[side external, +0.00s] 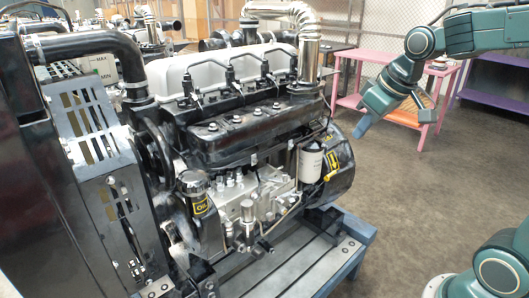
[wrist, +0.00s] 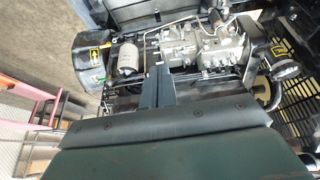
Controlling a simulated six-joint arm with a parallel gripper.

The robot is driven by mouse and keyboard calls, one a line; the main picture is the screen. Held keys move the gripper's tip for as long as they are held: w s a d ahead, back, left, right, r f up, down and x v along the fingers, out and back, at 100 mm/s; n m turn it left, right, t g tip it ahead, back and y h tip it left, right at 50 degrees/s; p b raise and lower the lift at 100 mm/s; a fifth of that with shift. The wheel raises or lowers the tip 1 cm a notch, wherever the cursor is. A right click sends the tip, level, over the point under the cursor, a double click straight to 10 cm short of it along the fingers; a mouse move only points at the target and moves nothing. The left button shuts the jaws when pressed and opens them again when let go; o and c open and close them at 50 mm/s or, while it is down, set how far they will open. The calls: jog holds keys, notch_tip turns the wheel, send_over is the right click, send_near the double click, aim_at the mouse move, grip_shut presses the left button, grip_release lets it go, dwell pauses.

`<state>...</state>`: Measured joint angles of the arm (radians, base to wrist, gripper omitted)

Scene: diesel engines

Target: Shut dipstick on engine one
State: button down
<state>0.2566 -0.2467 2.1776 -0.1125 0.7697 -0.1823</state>
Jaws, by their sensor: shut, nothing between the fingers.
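Engine one (side external: 240,130) is the large diesel engine on a blue-grey stand; its side also fills the top of the wrist view (wrist: 195,45). A small yellow piece (side external: 330,175), which may be the dipstick handle, shows right of the white filter (side external: 311,164). I cannot make out the dipstick's rod or how far in it sits. The filter also shows in the wrist view (wrist: 126,58). My gripper (side external: 361,128) is shut and empty, in the air right of the engine, apart from it. In the wrist view its fingers (wrist: 159,72) point toward the engine side.
A black radiator with a perforated guard (side external: 95,130) stands left of the engine. The stand's blue corner (side external: 352,228) juts out at the right. A pink-framed table (side external: 385,110) and a purple shelf (side external: 495,100) stand behind my arm.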

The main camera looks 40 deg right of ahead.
jog(key=w+d+f, duration=0.4)
jog(key=w+d, duration=0.2)
jog(key=d, duration=0.1)
jog(key=w+d+f, duration=0.4)
jog(key=w+d, duration=0.2)
jog(key=d, duration=0.1)
jog(key=w+d+f, duration=0.3)
jog(key=d+f, duration=0.9)
jog(key=d, duration=0.1)
jog(key=shift+w+d, duration=0.2)
jog(key=shift+w, duration=0.05)
jog(key=x, duration=1.4)
jog(key=shift+s+a, duration=0.25)
jog(key=shift+f, duration=0.15)
